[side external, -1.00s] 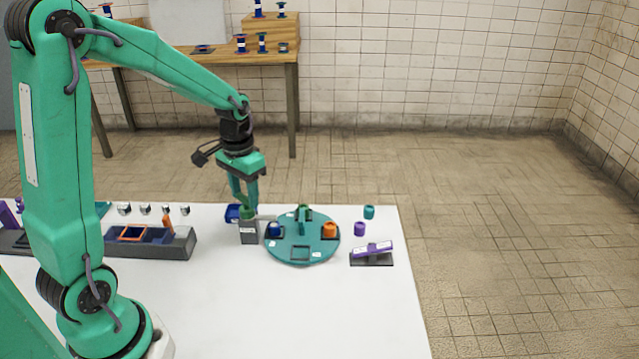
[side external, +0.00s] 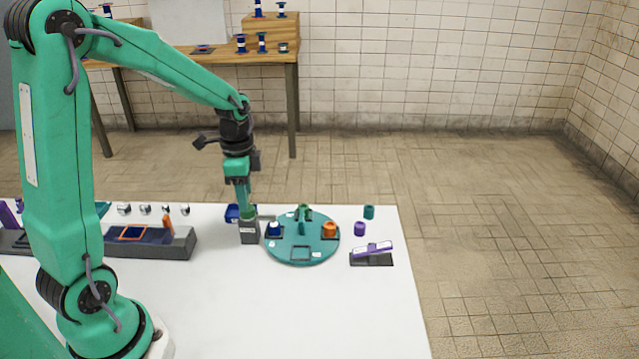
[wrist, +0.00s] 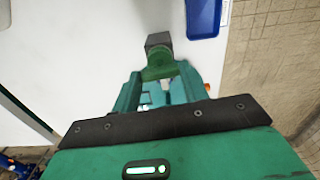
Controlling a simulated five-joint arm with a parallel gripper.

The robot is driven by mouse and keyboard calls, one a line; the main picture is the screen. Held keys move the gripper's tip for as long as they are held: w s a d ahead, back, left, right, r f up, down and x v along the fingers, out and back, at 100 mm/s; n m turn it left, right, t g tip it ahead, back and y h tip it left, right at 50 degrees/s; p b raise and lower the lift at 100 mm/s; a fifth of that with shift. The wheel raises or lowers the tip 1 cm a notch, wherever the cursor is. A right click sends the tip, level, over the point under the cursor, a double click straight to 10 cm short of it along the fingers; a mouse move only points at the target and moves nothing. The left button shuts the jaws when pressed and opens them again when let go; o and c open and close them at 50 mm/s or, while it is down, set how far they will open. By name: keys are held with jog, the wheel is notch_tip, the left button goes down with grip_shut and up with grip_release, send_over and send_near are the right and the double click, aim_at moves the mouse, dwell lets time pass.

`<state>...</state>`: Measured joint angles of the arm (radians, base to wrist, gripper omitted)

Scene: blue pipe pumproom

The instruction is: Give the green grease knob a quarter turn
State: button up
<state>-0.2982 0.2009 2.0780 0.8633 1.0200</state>
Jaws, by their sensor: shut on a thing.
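The green grease knob (side external: 248,214) sits on top of a small dark grey block (side external: 250,235) with a pale label, on the white table. My gripper (side external: 247,207) points straight down over it and is shut on the knob. In the wrist view the green knob (wrist: 158,68) lies between my two green fingers (wrist: 155,78), and the grey block (wrist: 158,40) shows just beyond it. Part of the knob is hidden by the fingers.
Close right is a round teal plate (side external: 290,253) bearing several small parts. A purple lever (side external: 372,248) on a dark base is farther right. The front of the table (side external: 300,310) is clear.

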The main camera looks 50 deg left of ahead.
jog(key=shift+r+m, duration=0.1)
jog(key=shift+m, duration=0.3)
jog(key=o, duration=1)
jog(key=shift+r, duration=3.9)
jog(key=shift+d, duration=0.1)
